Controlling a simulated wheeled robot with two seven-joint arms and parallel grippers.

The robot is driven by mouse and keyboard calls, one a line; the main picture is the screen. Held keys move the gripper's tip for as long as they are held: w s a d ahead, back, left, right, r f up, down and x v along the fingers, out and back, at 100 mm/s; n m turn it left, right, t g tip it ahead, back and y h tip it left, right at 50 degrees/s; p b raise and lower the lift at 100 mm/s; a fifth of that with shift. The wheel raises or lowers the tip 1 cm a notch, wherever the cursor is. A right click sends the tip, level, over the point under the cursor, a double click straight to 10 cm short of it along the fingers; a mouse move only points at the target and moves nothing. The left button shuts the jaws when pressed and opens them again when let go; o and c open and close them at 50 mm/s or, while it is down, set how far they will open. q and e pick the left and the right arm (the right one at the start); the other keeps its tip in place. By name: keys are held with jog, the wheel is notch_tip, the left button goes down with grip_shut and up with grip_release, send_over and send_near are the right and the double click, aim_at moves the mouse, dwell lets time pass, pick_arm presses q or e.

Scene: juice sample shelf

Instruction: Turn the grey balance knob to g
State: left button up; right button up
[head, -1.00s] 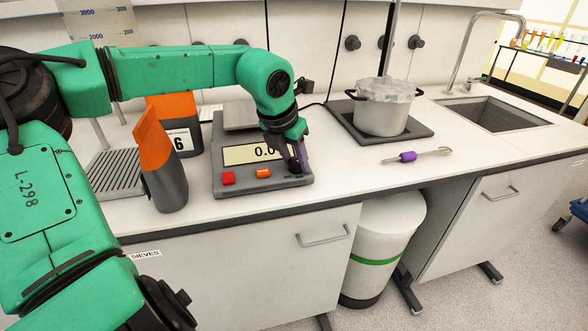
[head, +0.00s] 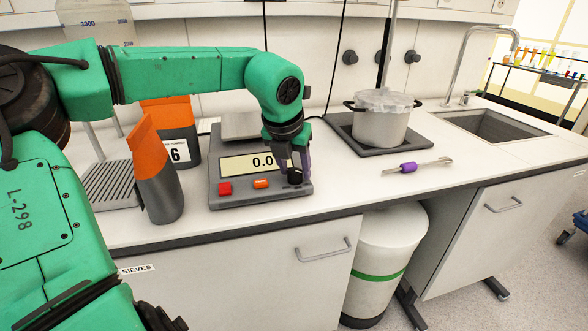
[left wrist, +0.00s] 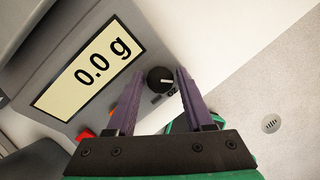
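The grey balance (head: 240,193) stands on the bench with a lit display (head: 250,165). In the left wrist view the display (left wrist: 90,76) reads 0.0 g. The dark round knob (left wrist: 160,80) with a pale mark sits beside the display, near a small "oz" label. It also shows in the head view (head: 295,178) at the balance's front right. My left gripper (head: 295,174) is over it, pointing down. In the left wrist view the gripper's purple fingers (left wrist: 160,75) are apart, one on each side of the knob, with gaps visible. My right gripper is not in view.
Red (head: 225,188) and orange (head: 261,184) buttons lie left of the knob. An orange-and-grey bottle (head: 158,180) stands left of the balance. The bench front edge is close.

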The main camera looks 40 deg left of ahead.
pick_arm(q)
jog(key=shift+o, duration=0.6)
jog(key=v, duration=1.4)
jog(key=shift+s+r+p, duration=0.2)
jog(key=shift+p, duration=0.15)
jog(key=shift+d, duration=0.15)
